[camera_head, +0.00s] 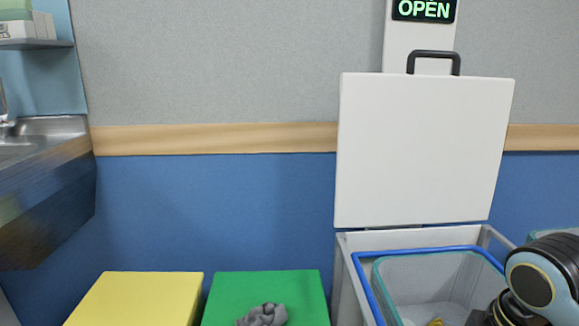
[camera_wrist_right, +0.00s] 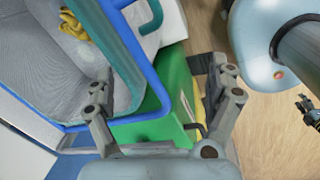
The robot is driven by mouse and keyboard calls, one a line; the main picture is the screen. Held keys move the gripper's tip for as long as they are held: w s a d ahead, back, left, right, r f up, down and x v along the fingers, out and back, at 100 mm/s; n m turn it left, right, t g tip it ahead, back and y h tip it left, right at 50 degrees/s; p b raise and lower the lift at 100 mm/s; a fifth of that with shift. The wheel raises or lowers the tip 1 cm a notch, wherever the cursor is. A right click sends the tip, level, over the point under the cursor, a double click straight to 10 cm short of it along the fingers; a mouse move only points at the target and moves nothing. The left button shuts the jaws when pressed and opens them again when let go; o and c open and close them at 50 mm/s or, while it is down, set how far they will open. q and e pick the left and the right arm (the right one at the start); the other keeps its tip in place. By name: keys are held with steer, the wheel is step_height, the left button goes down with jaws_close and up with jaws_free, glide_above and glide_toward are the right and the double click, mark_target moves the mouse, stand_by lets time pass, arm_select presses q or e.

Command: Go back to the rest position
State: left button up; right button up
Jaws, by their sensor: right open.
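My right arm comes in at the lower right of the head view, over the right side of the open grey bin; its gripper is mostly cut off there. Dark finger-like parts, apparently my left gripper (camera_wrist_right: 307,106), show at the right edge of the wrist view. They are too small and cut off to tell their opening. My left arm is not in the head view.
The white lid (camera_head: 425,150) with a black handle (camera_head: 433,62) stands raised below an OPEN sign (camera_head: 424,10). The bin (camera_head: 345,285) holds a yellow item (camera_head: 435,322). A yellow box (camera_head: 135,298) and a green box (camera_head: 240,290) bearing a grey crumpled thing (camera_head: 262,315) stand left.

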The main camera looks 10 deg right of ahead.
steer(key=s+a+r+m+t, duration=0.1)
steer(key=s+a+r+m, duration=0.1)
steer(key=s+m, duration=0.4)
steer(key=s+a+r+m, duration=0.1)
steer(key=s+a+m, duration=0.1)
steer(key=s+m, duration=0.35)
step_height(320, 180, down, 22)
steer(key=s+d+p, duration=0.2)
steer(key=s+d, duration=0.1)
steer(key=s+f+g+p, duration=0.1)
steer(key=s+f+g, duration=0.1)
steer(key=s+f, duration=1.3)
steer(key=s, duration=0.4)
steer(key=shift+d+f, duration=0.15)
steer(key=shift+d, duration=0.2)
